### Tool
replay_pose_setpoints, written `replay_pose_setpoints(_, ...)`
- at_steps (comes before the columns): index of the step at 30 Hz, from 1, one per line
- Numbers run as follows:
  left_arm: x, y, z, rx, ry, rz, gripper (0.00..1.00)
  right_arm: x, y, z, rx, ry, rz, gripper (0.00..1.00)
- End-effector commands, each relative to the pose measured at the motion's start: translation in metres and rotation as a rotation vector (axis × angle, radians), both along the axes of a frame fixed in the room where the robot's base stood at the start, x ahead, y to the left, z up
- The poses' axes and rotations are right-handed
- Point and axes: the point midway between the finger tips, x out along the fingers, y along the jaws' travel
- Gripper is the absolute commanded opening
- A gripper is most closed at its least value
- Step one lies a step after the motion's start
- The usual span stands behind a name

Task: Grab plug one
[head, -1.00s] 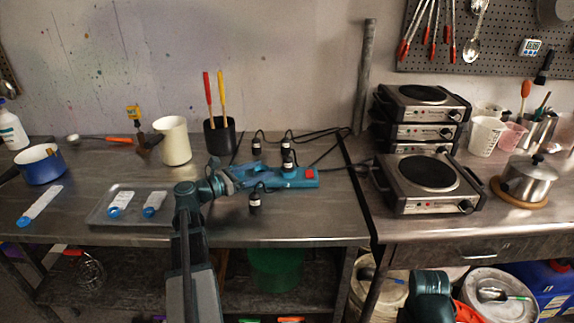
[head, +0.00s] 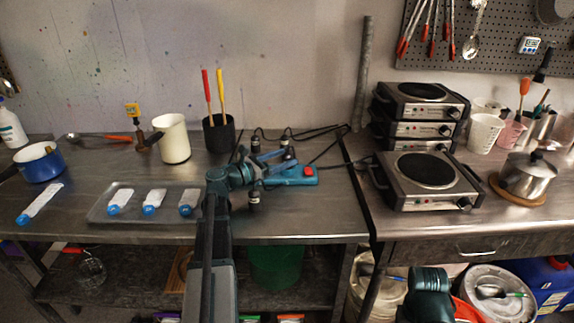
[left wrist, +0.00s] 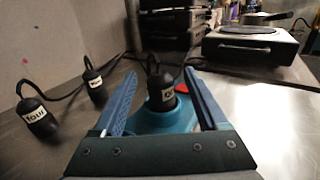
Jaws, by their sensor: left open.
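The teal power strip (head: 303,181) with a red switch lies on the left table. A black plug (head: 288,153) stands upright in it; in the left wrist view this plug (left wrist: 161,97) has a white label that seems to begin with "o". My left gripper (head: 284,166) is open, its blue fingers on either side of that plug, with gaps visible. Behind lie a plug labelled four (left wrist: 38,117) and another black plug (left wrist: 94,79), its label hard to read.
A black holder (head: 218,137) with red and yellow handles and a white jug (head: 173,140) stand behind. A tray (head: 100,212) with white tubes lies left of my arm. Hot plates (head: 428,180) stand right. Black cables run behind the strip.

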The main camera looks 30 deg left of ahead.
Motion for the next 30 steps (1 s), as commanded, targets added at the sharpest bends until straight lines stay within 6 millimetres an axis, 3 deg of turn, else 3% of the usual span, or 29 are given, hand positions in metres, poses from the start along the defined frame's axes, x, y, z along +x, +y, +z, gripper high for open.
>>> replay_pose_setpoints(9,0.040,-0.017,0.001,0.000,0.000,-0.002,0.76,0.000,0.000,0.001,0.000,0.000,0.000,0.62)
replay_pose_setpoints(17,0.043,-0.019,0.001,0.000,0.000,0.000,0.76,0.000,0.000,0.001,0.000,0.000,0.000,0.62)
replay_pose_setpoints(27,0.043,-0.019,0.001,0.000,0.000,0.000,0.14,0.000,0.000,0.001,0.000,0.000,0.000,0.62)
replay_pose_setpoints(30,0.043,-0.019,0.001,0.000,0.000,0.000,0.00,0.000,0.000,0.001,0.000,0.000,0.000,0.62)
